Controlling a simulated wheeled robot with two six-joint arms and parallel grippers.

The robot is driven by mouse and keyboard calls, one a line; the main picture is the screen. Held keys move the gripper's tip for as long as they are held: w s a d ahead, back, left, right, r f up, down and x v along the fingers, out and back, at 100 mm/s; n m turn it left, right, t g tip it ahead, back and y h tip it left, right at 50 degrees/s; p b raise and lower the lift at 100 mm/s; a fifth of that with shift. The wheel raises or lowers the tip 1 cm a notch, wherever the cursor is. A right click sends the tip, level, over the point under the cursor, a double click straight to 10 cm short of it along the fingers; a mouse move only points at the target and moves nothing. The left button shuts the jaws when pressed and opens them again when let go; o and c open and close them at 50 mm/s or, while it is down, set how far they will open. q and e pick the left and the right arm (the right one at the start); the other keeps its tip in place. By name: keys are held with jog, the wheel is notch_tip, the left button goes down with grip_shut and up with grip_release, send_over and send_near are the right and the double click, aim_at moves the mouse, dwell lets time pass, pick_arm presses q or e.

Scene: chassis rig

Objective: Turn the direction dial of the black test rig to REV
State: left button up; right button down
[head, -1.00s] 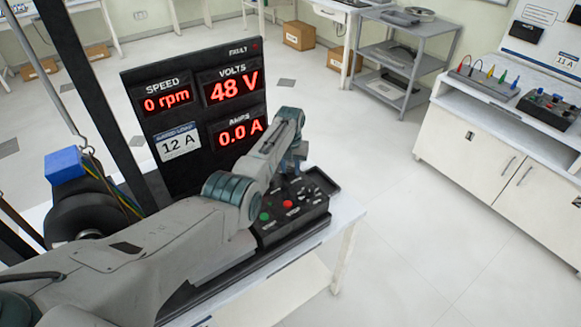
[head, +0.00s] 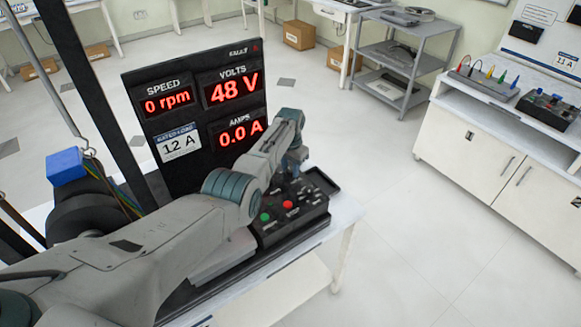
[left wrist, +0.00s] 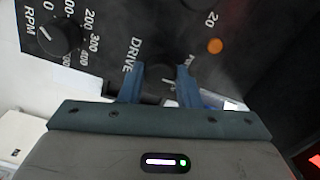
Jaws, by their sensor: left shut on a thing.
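The black test rig has a control box (head: 290,212) on the bench below its display board. My left gripper (head: 296,160) reaches over the box's far part. In the left wrist view my left gripper (left wrist: 159,84) has its two blue fingers on either side of a small dark dial (left wrist: 163,86), shut on it. The word DRIVE is printed beside the left finger. Lettering by the right finger is mostly covered, so I cannot read the dial's setting. An RPM knob (left wrist: 60,37) sits at upper left, with an orange lamp (left wrist: 215,46) at upper right.
The display board (head: 195,115) reads 0 rpm, 48 V and 0.0 A. A green button (head: 265,217) and a red button (head: 288,205) are on the box near my forearm. A dark tray (head: 320,181) lies behind it. The floor to the right is clear.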

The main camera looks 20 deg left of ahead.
aim_at(291, 169)
pick_arm(q)
jog(key=m, duration=0.6)
jog(key=shift+r, duration=0.1)
jog(key=shift+w+m, duration=0.1)
jog(key=shift+m, duration=0.2)
dwell(0.3)
jog(key=o, duration=1)
jog(key=shift+c, duration=0.2)
jog(key=shift+p, duration=0.3)
jog(key=shift+r, duration=0.35)
notch_tip(291, 169, up, 10)
jog(key=b, duration=0.1)
